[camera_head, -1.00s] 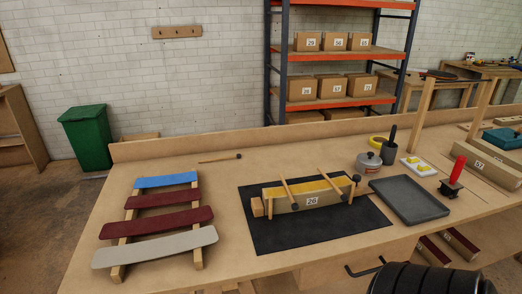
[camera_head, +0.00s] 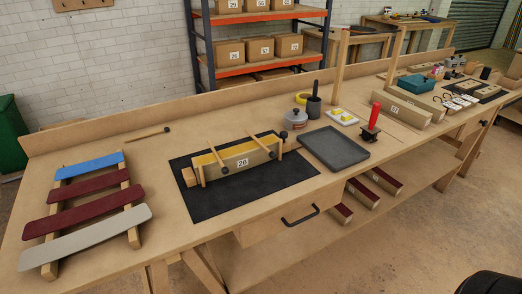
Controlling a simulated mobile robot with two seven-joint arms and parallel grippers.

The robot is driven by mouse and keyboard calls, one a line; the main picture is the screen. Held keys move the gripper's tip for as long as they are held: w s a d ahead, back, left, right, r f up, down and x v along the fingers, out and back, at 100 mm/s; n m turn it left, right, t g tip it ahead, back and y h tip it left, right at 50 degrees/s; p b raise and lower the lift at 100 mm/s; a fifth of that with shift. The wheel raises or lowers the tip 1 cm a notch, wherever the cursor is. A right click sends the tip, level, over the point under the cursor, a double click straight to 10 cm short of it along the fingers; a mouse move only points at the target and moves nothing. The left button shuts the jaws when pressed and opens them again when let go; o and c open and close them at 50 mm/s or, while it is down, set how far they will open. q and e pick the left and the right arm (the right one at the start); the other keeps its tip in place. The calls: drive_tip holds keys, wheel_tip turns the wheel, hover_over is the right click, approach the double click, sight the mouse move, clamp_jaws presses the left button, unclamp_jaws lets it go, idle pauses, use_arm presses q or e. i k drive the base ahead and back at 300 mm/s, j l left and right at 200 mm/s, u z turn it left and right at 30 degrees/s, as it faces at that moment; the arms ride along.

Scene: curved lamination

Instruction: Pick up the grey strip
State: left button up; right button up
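The grey strip (camera_head: 86,236) is a long, pale, rounded-end piece at the near left of the workbench. It lies across two wooden rails (camera_head: 134,237), nearest the front edge. Behind it on the same rails lie two dark red strips, the nearer one (camera_head: 84,212) longer than the farther one (camera_head: 89,188), and a blue strip (camera_head: 89,165) at the back. Neither of my grippers shows in the head view, so I cannot see their state.
A black mat (camera_head: 205,206) holds a clamped form marked 26 (camera_head: 236,160), right of the rails. A grey tray (camera_head: 333,148), a pot (camera_head: 296,118) and a red-handled tool (camera_head: 374,122) stand farther right. Bare bench lies between rails and mat.

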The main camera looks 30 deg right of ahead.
sight(52, 250)
drive_tip(key=i+l+z, duration=0.55)
drive_tip(key=k+l+u, duration=0.15)
drive_tip(key=u, duration=1.35)
